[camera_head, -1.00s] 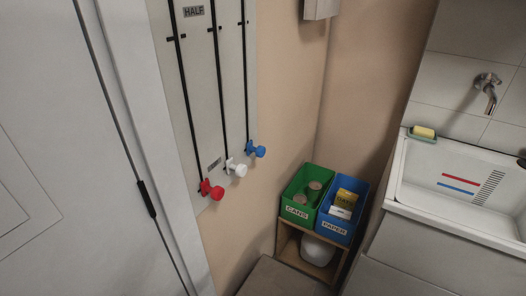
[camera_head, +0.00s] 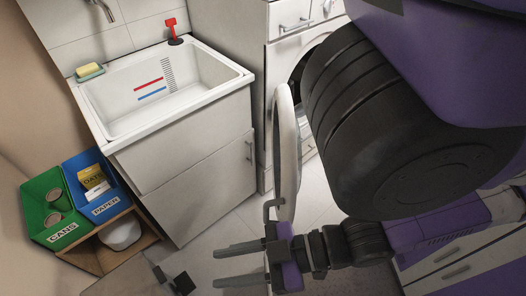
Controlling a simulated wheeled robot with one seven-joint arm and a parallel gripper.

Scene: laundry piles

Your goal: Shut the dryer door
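The dryer (camera_head: 294,50) is the white front-loading machine at the upper middle, partly hidden behind my purple and black arm. Its round door (camera_head: 285,160) stands open, swung out toward me and seen nearly edge-on. A grey bar handle (camera_head: 267,211) shows at the door's lower left edge. Part of the dark drum opening shows behind the door. My gripper (camera_head: 216,267) is low in the middle, its two grey fingers apart, pointing left, with nothing seen between them. It is just below the door and handle in the picture; whether it touches them I cannot tell.
A white sink cabinet (camera_head: 205,165) with a basin stands left of the dryer. Green (camera_head: 46,212) and blue (camera_head: 91,178) bins sit on a wooden stand (camera_head: 128,251) at the left. Pale tiled floor (camera_head: 235,226) is clear between cabinet and door. Drawers (camera_head: 470,262) are at lower right.

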